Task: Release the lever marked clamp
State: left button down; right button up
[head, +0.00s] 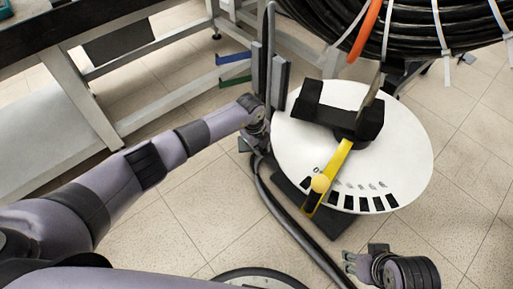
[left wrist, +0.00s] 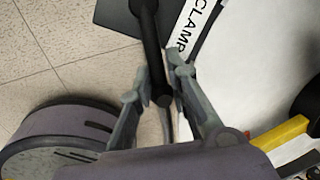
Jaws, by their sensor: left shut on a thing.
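The lever is a dark rod (left wrist: 150,40) in the left wrist view, beside a white strip (left wrist: 190,27) lettered CLAMP. My left gripper (left wrist: 158,80) is shut on this rod, with one finger on each side and the rod's rounded end between them. In the head view my left gripper (head: 257,114) is at the left edge of the white disc, by the grey and black upright parts (head: 270,75). The lettering cannot be read there, and the grip is partly hidden. My right gripper (head: 352,263) is low in the head view, away from the lever; its finger opening is unclear.
A white disc (head: 408,150) with black marks carries a yellow arm (head: 330,180) with a pale ball. A large black cable coil (head: 412,30) fills the upper right. Blue (head: 232,58) and green (head: 236,81) bars stick out left of the uprights. A dark hose (head: 290,222) crosses the floor.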

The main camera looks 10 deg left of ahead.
pick_arm(q)
jog(key=shift+s+d, duration=0.1)
jog(key=shift+d, duration=0.3)
jog(key=c, duration=1.6)
grip_release()
jog(key=shift+o, duration=0.8)
jog(key=shift+a, duration=0.1)
jog(key=shift+a, duration=0.1)
notch_tip(320, 180, up, 12)
jog(key=s+a, duration=0.1)
jog(key=shift+s+a, duration=0.15)
jog(key=shift+s, duration=0.15)
jog(key=shift+f, duration=0.15)
